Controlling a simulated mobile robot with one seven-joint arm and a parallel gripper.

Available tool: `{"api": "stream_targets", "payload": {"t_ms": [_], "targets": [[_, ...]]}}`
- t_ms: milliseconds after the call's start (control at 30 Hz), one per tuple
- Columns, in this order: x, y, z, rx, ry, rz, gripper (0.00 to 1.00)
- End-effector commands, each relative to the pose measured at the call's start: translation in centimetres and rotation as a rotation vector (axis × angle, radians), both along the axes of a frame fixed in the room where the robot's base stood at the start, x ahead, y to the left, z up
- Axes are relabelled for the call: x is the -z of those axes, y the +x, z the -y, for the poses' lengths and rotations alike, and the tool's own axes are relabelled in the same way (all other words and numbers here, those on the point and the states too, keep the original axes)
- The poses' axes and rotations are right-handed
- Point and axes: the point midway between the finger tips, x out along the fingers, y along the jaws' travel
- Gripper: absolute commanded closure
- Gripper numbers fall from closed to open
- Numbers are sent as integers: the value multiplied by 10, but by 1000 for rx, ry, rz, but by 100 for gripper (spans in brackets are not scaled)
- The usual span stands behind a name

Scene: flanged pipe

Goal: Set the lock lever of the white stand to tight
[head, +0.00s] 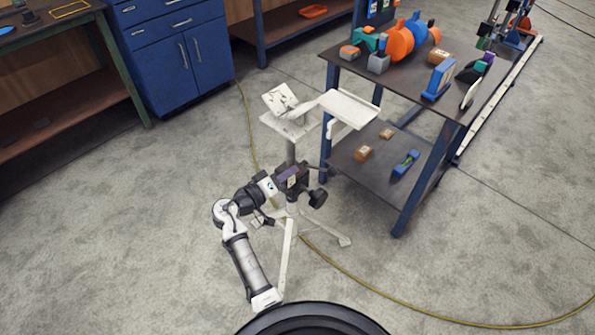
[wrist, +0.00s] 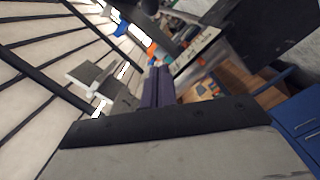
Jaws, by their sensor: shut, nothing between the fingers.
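The white stand (head: 291,152) stands on the floor in the middle of the head view, with flat white plates on top, an upright post and spread legs. My gripper (head: 294,175) is at the post, below the plates, and hides part of it. In the wrist view, the purple fingers of my gripper (wrist: 157,88) are together with nothing seen between them. A black knob-like part (head: 318,198) shows just right of my gripper; I cannot tell whether it is the lock lever. The lever's setting cannot be made out. Contact with the stand cannot be told either.
A dark-topped table (head: 455,95) with a lower shelf stands close on the right, holding several coloured parts. A blue cabinet (head: 170,60) and a workbench (head: 55,45) are behind and left. A yellow cable (head: 370,285) crosses the floor. The floor at left is clear.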

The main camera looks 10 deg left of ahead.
Motion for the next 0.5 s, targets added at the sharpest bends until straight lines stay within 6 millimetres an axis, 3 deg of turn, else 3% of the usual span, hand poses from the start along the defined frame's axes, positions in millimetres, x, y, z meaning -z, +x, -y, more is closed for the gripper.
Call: {"api": "stream_targets", "payload": {"t_ms": [367,500], "targets": [[0,62,53,3,-3,-1,100],[14,55,69,3,-1,-6,100]]}}
